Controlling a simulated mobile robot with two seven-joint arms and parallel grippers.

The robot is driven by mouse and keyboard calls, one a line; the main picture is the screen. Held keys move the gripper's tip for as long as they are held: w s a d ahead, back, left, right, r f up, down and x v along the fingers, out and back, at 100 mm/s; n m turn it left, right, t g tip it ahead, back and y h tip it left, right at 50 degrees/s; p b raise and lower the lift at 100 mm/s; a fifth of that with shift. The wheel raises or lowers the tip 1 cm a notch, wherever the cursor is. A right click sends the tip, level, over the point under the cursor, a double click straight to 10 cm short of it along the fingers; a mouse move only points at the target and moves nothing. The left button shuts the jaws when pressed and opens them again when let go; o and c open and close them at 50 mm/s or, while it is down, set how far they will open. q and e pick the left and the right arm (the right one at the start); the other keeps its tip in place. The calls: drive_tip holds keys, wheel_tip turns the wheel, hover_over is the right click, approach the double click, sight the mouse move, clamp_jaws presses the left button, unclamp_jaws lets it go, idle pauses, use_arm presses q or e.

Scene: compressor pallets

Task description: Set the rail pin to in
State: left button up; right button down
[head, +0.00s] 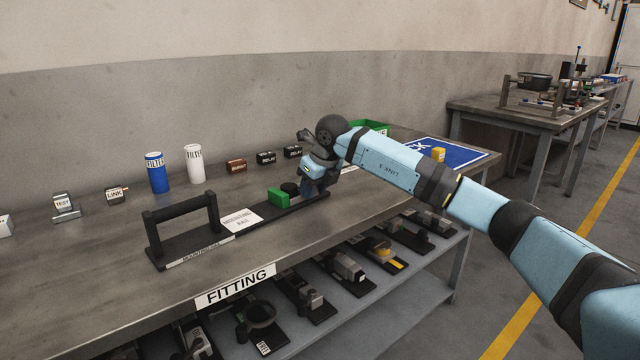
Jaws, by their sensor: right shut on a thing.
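The mounting rail (268,215) lies on the fitting bench, a long black bar with a black handle frame (181,223) at its left end. A white label plate, a green block (278,197) and a round black knob (289,188) sit along it. My right gripper (309,188) points down at the rail's right end, shut on a small part there, which appears to be the rail pin. The fingers hide most of that part, so how far in it sits cannot be told. My left gripper is out of view.
Behind the rail stand a blue filter (156,173), a white filter (194,164) and several small labelled blocks. A green bin (377,127) and a blue mat (464,155) lie to the right. The lower shelf (372,294) holds several parts. The bench front left is clear.

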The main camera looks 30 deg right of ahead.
drive_tip(key=c, duration=0.7)
unclamp_jaws()
use_arm(q)
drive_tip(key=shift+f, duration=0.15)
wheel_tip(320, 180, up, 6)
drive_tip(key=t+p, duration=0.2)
drive_tip(key=p, duration=0.2)
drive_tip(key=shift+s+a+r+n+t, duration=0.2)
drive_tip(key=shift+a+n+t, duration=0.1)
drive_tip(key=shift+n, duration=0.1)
use_arm(e)
drive_tip(key=v, duration=1.4)
